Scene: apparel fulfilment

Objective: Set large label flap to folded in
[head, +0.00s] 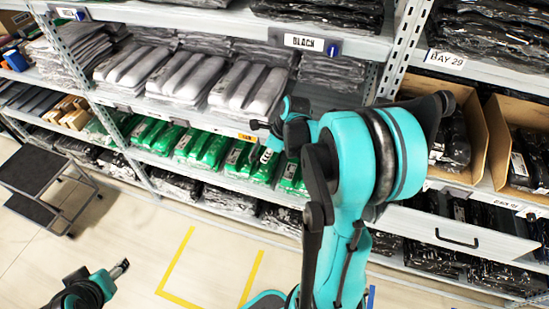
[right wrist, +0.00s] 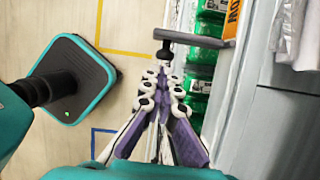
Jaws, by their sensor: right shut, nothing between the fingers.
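A grey flap (right wrist: 198,40) with a black knob juts out from the shelf edge in the right wrist view, just past my fingertips. I take it to be the large label flap, but its face does not show and I cannot read it. My right gripper (right wrist: 165,82) is shut and empty, its tips just short of the knob; I cannot tell whether they touch. In the head view my right gripper (head: 266,156) is small and partly hidden by my arm, in front of the green packs. My left gripper (head: 120,268) is low at the left, away from the shelves; its fingers are too small to judge.
An orange label (head: 247,137) is on the shelf edge above green packs (head: 196,146). Grey packs (head: 246,88) lie on the shelf above. A BLACK label (head: 304,42) and open cardboard boxes (head: 468,130) are nearby. A dark cart (head: 46,185) stands left; the taped floor is clear.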

